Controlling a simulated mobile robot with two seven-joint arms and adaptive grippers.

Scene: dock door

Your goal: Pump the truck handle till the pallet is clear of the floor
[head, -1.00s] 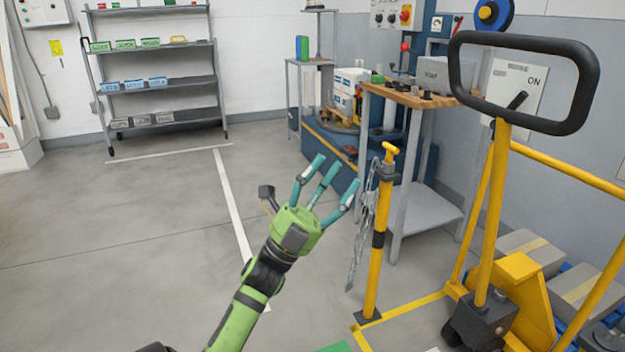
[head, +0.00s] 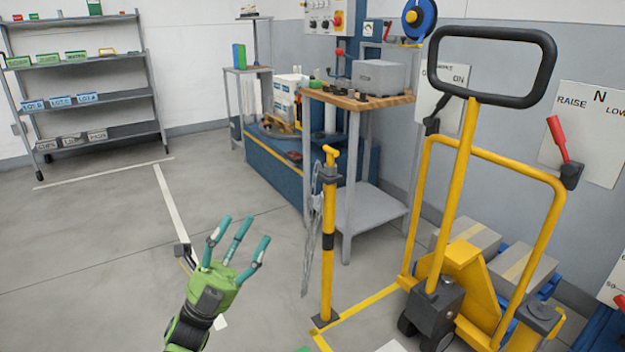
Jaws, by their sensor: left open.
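The yellow pallet truck stands at the right in the head view. Its handle (head: 464,140) is a tall yellow bar with a black loop grip (head: 547,70) on top, and it stands nearly upright. Grey boxes with tan tape (head: 470,240) sit behind the truck on a blue pallet (head: 600,330), partly hidden by the truck frame. I cannot tell the gap between pallet and floor. My left gripper (head: 236,242) is open and empty, fingers spread, left of the yellow post and well apart from the handle. My right gripper is not in view.
A yellow post (head: 328,240) with a chain stands between my left gripper and the truck. A wooden-topped workbench (head: 360,103) is behind it. A wall panel (head: 590,135) marked RAISE, N and LOW has a red lever (head: 558,138). Open floor lies at the left.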

